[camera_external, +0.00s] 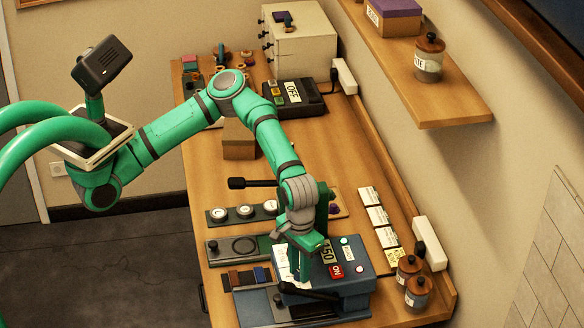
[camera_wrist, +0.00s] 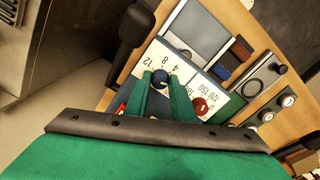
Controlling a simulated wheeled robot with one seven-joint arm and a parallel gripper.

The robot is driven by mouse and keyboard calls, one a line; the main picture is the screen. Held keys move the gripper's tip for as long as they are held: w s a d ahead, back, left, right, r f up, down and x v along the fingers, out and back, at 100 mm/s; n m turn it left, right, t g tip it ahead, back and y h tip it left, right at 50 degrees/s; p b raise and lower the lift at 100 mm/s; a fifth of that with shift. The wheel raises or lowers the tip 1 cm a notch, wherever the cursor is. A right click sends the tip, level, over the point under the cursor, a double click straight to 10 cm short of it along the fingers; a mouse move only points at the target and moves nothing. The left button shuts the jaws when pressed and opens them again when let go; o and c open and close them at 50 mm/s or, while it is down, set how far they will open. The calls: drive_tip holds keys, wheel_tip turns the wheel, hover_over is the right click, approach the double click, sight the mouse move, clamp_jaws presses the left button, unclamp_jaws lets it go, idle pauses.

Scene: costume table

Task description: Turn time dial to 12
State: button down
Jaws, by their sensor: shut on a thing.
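The time dial (camera_wrist: 160,76) is a small round dark blue knob on a white panel in the wrist view. Printed numbers, including 12, 8 and 4, show around it. My gripper (camera_wrist: 163,84) is shut on this knob with its two green fingertips, one on each side. Which number the knob points to is too small to tell. In the external view my gripper (camera_external: 301,268) reaches down to the front panel of the blue heat press (camera_external: 354,284), and the arm and fingers hide the knob there. A dark display (camera_external: 328,254) on the press appears to end in 50.
A red dial (camera_wrist: 200,105) with numbers around it sits beside the time dial. The press has a red ON button (camera_external: 336,271) and a black handle (camera_external: 308,291).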

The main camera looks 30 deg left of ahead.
drive_tip(key=n, duration=0.7)
drive_tip(key=shift+n, duration=0.4)
drive_tip(key=n, duration=1.4)
drive_tip(key=shift+n, duration=0.3)
drive_tip(key=n, duration=0.6)
drive_tip(key=shift+n, duration=0.3)
drive_tip(key=c, duration=1.5)
unclamp_jaws()
